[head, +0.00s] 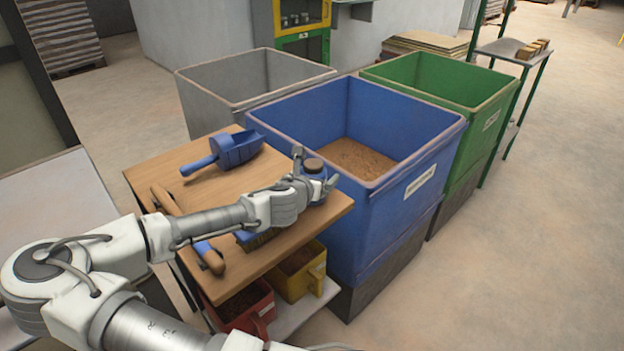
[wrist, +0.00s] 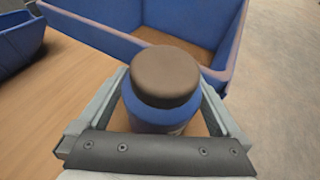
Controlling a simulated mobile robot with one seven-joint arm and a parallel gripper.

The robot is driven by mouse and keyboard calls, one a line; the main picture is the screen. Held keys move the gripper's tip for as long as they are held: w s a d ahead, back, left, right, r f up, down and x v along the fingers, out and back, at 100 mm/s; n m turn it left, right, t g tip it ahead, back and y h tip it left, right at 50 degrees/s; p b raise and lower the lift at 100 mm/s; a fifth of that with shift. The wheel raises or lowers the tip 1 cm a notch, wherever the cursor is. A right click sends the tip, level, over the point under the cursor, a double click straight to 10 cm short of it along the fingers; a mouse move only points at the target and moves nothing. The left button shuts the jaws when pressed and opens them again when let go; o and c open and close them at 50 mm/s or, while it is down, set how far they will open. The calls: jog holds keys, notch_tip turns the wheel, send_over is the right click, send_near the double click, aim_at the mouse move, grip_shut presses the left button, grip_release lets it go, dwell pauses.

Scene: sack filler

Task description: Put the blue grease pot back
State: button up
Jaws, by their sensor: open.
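The blue grease pot (wrist: 158,118) has a brown lid and stands upright near the right end of the wooden table top. It also shows in the head view (head: 314,168), partly hidden by my gripper. My gripper (head: 316,172) is open, with a finger on either side of the pot; in the wrist view the fingers (wrist: 165,105) flank it. I cannot tell whether either finger touches it.
A blue bin (head: 407,177) with brown material stands just beyond the table (head: 165,165). A blue scoop (head: 236,150), a wooden-handled tool (head: 172,201) and a brush (head: 262,238) lie on the table. Grey (head: 215,95) and green (head: 440,85) bins stand behind.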

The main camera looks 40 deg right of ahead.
jog(key=p+v, duration=0.1)
jog(key=v, duration=0.8)
jog(key=shift+a+f+p, duration=0.1)
jog(key=shift+a+p, duration=0.15)
jog(key=shift+p, duration=0.1)
jog(key=shift+a+b, duration=0.2)
jog(key=shift+b, duration=0.6)
jog(key=shift+a+b, duration=0.4)
jog(key=shift+b, duration=0.65)
jog(key=s+r+b, duration=0.1)
jog(key=b, duration=0.2)
jog(key=shift+a, duration=0.35)
jog(key=shift+s+r, duration=0.1)
jog(key=shift+s, duration=0.15)
